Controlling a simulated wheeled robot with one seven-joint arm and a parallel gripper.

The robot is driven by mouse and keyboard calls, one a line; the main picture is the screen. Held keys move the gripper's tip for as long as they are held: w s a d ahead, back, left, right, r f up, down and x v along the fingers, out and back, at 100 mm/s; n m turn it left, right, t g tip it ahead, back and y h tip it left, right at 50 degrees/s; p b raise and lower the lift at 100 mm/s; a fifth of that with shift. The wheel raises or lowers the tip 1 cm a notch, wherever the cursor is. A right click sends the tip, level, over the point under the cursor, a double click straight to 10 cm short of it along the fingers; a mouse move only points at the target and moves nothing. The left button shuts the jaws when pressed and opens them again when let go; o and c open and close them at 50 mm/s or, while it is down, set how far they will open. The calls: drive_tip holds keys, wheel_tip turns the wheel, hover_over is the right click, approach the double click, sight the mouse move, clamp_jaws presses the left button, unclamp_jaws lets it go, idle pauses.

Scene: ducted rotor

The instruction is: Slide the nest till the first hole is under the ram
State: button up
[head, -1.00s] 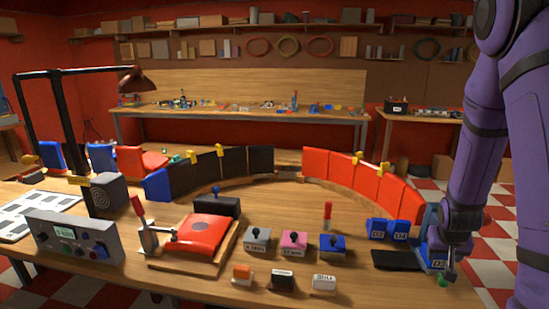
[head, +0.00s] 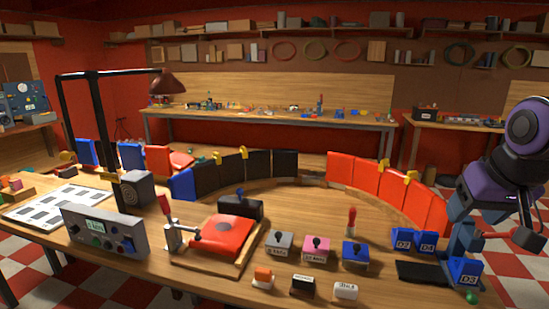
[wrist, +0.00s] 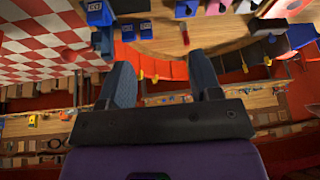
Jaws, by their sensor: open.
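A blue press-like stand (head: 462,236) is at the right end of the bench, partly covered by my arm in the head view. A flat black strip (head: 422,273) lies at its left foot; I cannot tell whether this is the nest. No hole or ram can be made out at this size. A green knob (head: 472,297) shows at the stand's front. My gripper (wrist: 162,68) is open and empty in the wrist view, its two blue-grey fingers apart. In the head view my wrist is above and right of the stand.
Blue marked blocks (head: 404,239) stand just left of the stand. Several switch boxes (head: 318,248), a red panel in a clamp fixture (head: 222,236) and a grey control box (head: 104,232) occupy the bench. A curved row of red panels (head: 385,188) rises behind.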

drive_tip(key=s+a+r+n, duration=0.1)
drive_tip(key=s+a+r, duration=0.3)
drive_tip(key=s, duration=0.5)
drive_tip(key=shift+s+a+r+n, duration=0.15)
drive_tip(key=shift+s+r+n, duration=0.15)
drive_tip(key=shift+s+r, duration=0.1)
